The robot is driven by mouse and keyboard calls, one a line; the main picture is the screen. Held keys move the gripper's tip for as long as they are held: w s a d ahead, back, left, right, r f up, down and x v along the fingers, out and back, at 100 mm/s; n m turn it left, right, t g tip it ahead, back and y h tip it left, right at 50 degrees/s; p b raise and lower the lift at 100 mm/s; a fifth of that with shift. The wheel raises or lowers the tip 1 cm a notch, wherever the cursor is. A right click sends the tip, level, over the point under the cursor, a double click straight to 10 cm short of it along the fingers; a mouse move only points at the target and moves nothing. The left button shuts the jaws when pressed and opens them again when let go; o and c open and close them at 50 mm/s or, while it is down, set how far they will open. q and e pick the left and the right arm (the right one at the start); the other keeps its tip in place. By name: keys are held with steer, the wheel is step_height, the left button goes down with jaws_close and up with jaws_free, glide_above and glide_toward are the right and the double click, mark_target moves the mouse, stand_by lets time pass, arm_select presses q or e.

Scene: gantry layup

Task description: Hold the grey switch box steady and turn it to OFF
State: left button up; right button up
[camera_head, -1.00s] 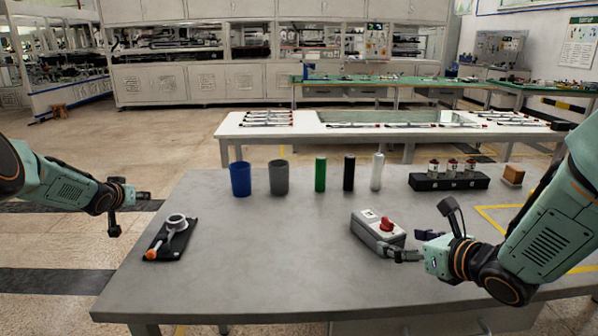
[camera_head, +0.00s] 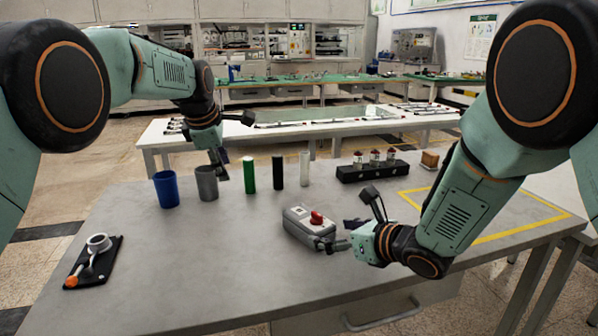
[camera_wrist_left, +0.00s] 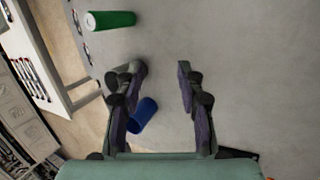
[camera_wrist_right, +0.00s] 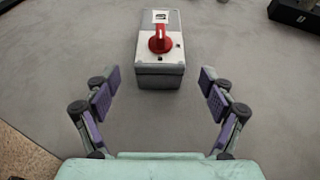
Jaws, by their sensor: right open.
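The grey switch box (camera_head: 308,228) with a red rotary knob (camera_head: 316,217) sits on the grey table, right of centre. In the right wrist view the box (camera_wrist_right: 160,72) lies ahead of and between the open fingers, with its red knob (camera_wrist_right: 160,40) on the top face. My right gripper (camera_head: 345,234) is open beside the box's right side; I see no grip on it. My left gripper (camera_head: 222,163) is open and empty, above the far part of the table near the grey cup. In the left wrist view its fingers (camera_wrist_left: 163,85) are spread.
A blue cup (camera_head: 166,190), grey cup (camera_head: 207,184), green cylinder (camera_head: 249,175), black cylinder (camera_head: 278,172) and white cylinder (camera_head: 304,168) stand in a row behind the box. A black block with knobs (camera_head: 372,172) is at back right. A black plate with an orange-tipped lever (camera_head: 93,262) lies at left.

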mark_target(312, 230)
arm_select(q)
steer(key=s+d+r+n+g+h, duration=0.1)
steer(key=s+d, duration=0.3)
steer(key=d, duration=0.5)
steer(key=s+d+n+g+h, duration=0.1)
steer(key=s+d, duration=0.3)
steer(key=d, duration=0.5)
steer(key=shift+s+r+n+g+h, duration=0.15)
steer(key=shift+r+n+g+h, duration=0.25)
steer(key=shift+n+g, duration=0.35)
arm_select(e)
steer(key=shift+x, duration=3.9)
steer(key=c, duration=1.5)
